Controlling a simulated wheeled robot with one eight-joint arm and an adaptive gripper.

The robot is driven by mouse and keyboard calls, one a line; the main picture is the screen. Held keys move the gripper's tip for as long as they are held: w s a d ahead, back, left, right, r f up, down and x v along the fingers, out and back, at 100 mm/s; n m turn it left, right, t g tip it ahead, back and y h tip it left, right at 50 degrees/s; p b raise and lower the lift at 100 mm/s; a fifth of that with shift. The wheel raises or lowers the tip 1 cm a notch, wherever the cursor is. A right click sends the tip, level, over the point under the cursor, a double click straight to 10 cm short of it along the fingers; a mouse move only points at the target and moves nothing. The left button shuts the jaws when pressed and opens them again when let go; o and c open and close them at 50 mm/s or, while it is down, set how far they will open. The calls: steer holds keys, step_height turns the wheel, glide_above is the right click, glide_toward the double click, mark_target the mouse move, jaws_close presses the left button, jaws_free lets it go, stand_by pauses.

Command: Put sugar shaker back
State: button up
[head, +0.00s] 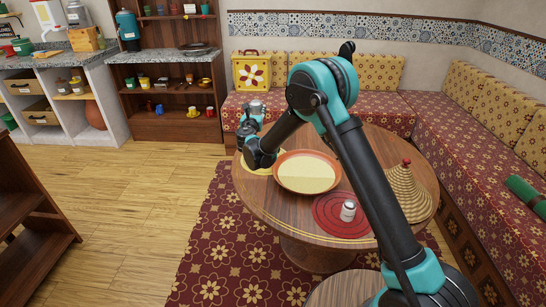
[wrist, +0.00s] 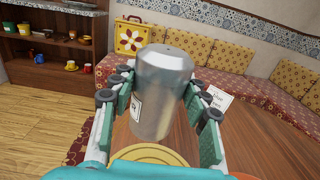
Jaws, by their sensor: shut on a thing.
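In the wrist view, a silver metal shaker (wrist: 163,85) with a white label partly showing on its left side stands between my fingers. My gripper (wrist: 165,95) is shut on its sides. In the head view, my gripper (head: 250,122) is above the table's far left edge, near a round yellow mat (head: 256,161); the shaker is hard to make out there. The yellow mat (wrist: 150,153) also shows below the shaker in the wrist view. A small white card (wrist: 216,98) with writing too small to read appears behind my right finger.
The round wooden table (head: 260,207) carries a wide orange-rimmed dish (head: 306,172), a red mat (head: 330,222) with another small white-and-silver shaker (head: 348,210), and a woven cone lid (head: 408,193). Patterned benches (head: 455,130) border the table. Open floor (head: 130,205) lies to the left.

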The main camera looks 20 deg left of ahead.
steer(key=f, duration=1.9)
steer(key=shift+s+a+f, duration=0.1)
steer(key=shift+a+f, duration=0.1)
steer(key=shift+f, duration=0.15)
steer(key=shift+f, duration=0.1)
steer(key=o, duration=1.3)
steer(key=shift+c, duration=0.2)
